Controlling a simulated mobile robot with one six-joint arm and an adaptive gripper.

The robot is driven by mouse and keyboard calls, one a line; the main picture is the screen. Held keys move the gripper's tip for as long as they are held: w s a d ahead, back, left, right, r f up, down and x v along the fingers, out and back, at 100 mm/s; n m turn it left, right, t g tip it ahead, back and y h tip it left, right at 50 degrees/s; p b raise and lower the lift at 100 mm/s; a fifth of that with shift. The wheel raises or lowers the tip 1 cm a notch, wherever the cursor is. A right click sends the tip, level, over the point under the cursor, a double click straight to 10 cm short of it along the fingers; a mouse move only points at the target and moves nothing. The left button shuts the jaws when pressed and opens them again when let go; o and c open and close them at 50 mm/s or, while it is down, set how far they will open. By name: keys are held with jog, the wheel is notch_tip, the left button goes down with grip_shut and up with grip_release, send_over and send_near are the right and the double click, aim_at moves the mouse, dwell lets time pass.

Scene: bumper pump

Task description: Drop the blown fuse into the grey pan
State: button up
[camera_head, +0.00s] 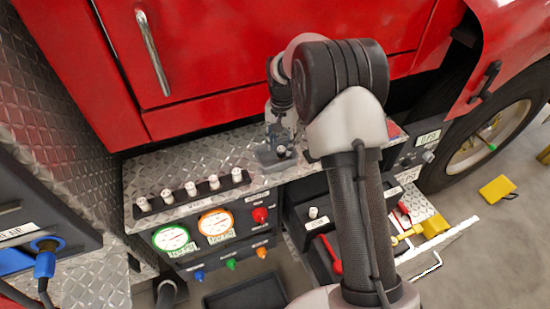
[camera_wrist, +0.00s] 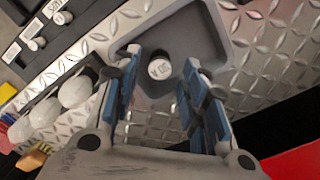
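The grey pan (camera_head: 265,158) sits on the diamond-plate deck below the red truck body. In the wrist view the pan (camera_wrist: 215,42) fills the upper middle. A fuse with a white marked top (camera_wrist: 159,69) shows end-on inside the pan's outline, between my fingertips. In the head view its white top (camera_head: 280,151) is small at the pan. My gripper (camera_wrist: 163,68) is open above the pan, its blue-padded fingers on either side of the fuse with gaps visible. Whether the fuse stands on the pan's floor is hard to tell. The mark on its top is not clearly readable.
A black rack (camera_head: 190,192) holding several white-topped fuses lies left of the pan. Another white-topped piece (camera_head: 313,212) stands in a dark tray to the right. Gauges and coloured knobs line the panel below. The red truck body (camera_head: 250,60) rises close behind.

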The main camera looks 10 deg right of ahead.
jog(key=shift+r, duration=0.1)
notch_tip(320, 180, up, 12)
dwell(0.6)
jog(key=shift+s, duration=0.1)
dwell(0.3)
